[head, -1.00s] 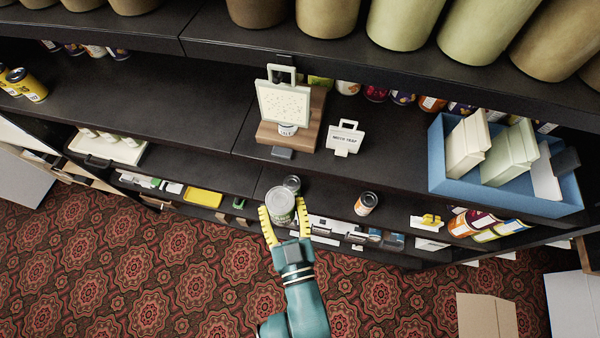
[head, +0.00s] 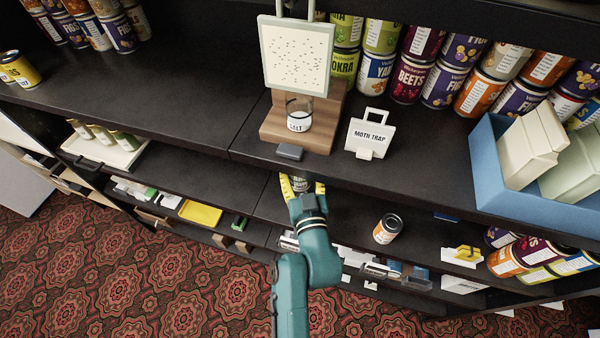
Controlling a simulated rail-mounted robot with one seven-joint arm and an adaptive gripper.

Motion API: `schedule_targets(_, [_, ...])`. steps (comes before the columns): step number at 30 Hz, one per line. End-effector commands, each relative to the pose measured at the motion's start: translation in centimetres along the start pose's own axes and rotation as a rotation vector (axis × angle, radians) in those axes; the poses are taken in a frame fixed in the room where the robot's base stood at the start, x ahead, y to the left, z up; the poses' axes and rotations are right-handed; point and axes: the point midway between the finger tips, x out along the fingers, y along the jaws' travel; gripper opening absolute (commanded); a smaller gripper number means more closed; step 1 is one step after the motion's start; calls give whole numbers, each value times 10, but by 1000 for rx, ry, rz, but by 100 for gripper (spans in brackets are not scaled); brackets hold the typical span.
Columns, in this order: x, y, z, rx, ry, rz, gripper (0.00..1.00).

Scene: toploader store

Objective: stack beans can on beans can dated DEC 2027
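My gripper (head: 302,187) reaches under the front edge of the upper shelf, its yellow fingers on both sides of a can (head: 298,184) with a grey-green label. The fingers appear shut on this can, but the wrist hides much of it and its label cannot be read fully. The can it stood in front of earlier is not visible now, hidden by the gripper, held can or shelf edge. No DEC 2027 date can be read.
An orange-and-white can (head: 387,229) stands on the lower shelf to the right. Above are a wooden stand with a salt jar (head: 299,115), a moth trap sign (head: 368,137) and a blue crate (head: 487,185). A white tray (head: 105,152) lies left. The lower shelf beside my gripper is clear.

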Motion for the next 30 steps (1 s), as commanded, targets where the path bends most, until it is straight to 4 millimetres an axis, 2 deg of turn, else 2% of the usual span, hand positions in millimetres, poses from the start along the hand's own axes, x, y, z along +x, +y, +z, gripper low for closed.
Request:
schedule_targets(8, [-1, 0, -2, -2, 9, -1, 21])
schedule_targets(30, [-1, 0, 74, -2, 8, -1, 21])
